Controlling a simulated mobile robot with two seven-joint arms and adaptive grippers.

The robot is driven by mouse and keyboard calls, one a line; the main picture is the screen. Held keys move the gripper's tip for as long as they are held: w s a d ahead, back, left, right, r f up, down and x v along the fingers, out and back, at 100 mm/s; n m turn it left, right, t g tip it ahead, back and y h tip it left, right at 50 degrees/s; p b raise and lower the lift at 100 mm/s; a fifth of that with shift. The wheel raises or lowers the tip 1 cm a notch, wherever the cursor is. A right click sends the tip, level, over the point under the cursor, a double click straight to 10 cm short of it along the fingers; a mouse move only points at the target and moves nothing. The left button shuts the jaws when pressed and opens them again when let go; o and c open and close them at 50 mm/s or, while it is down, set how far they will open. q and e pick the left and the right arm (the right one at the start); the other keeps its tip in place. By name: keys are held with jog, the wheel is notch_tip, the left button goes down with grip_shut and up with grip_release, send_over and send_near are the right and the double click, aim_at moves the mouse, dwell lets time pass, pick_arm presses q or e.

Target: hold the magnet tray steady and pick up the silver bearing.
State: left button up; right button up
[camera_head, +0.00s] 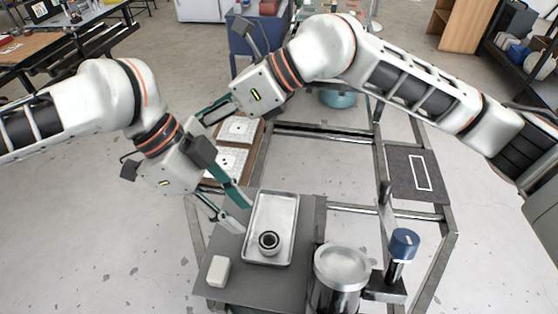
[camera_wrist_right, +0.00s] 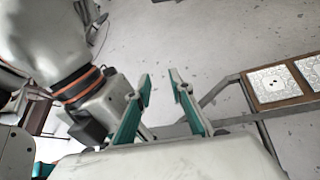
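The silver bearing (camera_head: 269,242), a ring with a dark centre, sits in the near end of the metal magnet tray (camera_head: 287,209). The tray lies flat on a dark grey work surface. My left gripper (camera_head: 246,218) is open, its two teal fingers apart with tips at the tray's left side. One tip overlaps the tray's left rim in the picture; I cannot tell whether it touches. My right gripper (camera_head: 205,113) is up and left of the tray, away from the bearing. In the right wrist view its fingers (camera_wrist_right: 160,77) are apart with nothing between them.
A metal cylinder (camera_head: 341,267) and a blue-topped device (camera_head: 403,244) stand right of the tray. A small white block (camera_head: 218,271) lies at its near left. Two white patterned plates (camera_head: 238,130) lie on a brown board beyond the left gripper. My arms are close together there.

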jog(key=d+f+h, duration=0.3)
jog(key=d, duration=0.1)
jog(key=d+f+h, duration=0.4)
jog(key=d, duration=0.1)
jog(key=d+f+n+h, duration=0.1)
jog(key=d+f+h, duration=0.2)
jog(key=d+h, duration=0.1)
jog(key=shift+w+d+f, duration=0.2)
jog(key=shift+d+f, duration=0.2)
jog(key=shift+d, duration=0.15)
jog(key=shift+d+f+h, duration=0.15)
jog(key=shift+f+h, duration=0.1)
jog(key=shift+h, duration=0.05)
notch_tip(320, 180, down, 7)
jog(key=shift+f, duration=0.15)
grip_shut()
